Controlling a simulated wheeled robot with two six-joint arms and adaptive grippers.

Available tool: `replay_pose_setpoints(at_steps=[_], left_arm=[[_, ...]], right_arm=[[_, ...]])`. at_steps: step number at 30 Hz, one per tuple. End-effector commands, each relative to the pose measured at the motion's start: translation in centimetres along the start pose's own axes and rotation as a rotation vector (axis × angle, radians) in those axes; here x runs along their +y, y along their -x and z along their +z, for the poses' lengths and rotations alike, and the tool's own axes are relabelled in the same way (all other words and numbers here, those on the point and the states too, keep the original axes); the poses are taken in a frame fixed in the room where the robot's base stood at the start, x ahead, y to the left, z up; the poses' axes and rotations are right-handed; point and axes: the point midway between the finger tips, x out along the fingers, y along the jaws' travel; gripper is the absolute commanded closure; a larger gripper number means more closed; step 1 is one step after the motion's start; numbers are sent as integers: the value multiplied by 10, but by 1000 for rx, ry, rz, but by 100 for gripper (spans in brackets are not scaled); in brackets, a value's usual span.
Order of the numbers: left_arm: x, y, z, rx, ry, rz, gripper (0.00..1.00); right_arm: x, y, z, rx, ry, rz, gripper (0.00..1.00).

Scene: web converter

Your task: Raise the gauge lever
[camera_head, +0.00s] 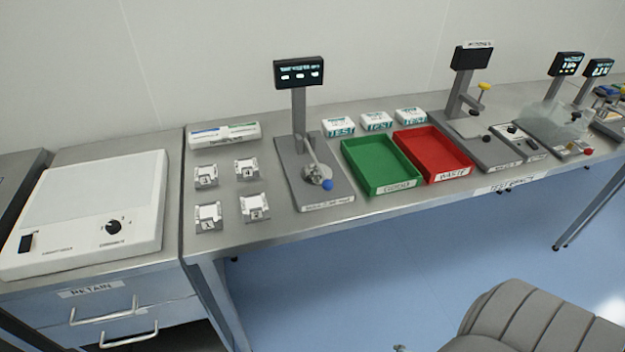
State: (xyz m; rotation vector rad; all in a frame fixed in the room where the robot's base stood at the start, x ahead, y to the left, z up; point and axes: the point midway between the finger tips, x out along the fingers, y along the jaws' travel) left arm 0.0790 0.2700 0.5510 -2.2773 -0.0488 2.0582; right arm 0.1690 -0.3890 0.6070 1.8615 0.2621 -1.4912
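A bench instrument with a grey base (318,198), a post and a dark display (299,72) stands left of the middle of the bench. Its lever (312,152) slopes down toward the front and ends in a blue knob (327,185), low beside a round metal anvil (314,174). A second instrument (466,100) farther right has an arm with a yellow knob (484,87), which sits high. The label on the first base is too small to read. Neither of my grippers is in view.
A green tray (381,190) and a red tray (447,177) stand right of the first instrument, with several TEST boxes (376,121) behind. Several metal blocks (208,216) lie to its left. A white lightbox (90,210) is far left. A grey chair (530,318) stands in front.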

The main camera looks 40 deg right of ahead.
Motion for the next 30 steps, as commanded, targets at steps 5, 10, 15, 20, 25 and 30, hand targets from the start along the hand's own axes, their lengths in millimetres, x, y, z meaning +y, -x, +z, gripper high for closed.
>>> replay_pose_setpoints(at_steps=[5, 10, 15, 20, 25, 30], left_arm=[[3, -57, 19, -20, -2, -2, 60], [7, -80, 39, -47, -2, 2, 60], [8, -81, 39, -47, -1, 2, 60], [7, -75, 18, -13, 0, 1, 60], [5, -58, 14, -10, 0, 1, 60], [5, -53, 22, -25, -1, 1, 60]], right_arm=[[226, 53, -82, -56, 1135, 637, 54], [300, 187, -190, -383, 1835, 1204, 54], [310, 234, -226, -534, 1981, 1381, 54], [335, 225, -249, -533, 1974, 1379, 54], [368, 209, -284, -526, 1970, 1380, 54], [390, 193, -306, -526, 1977, 1379, 54]])
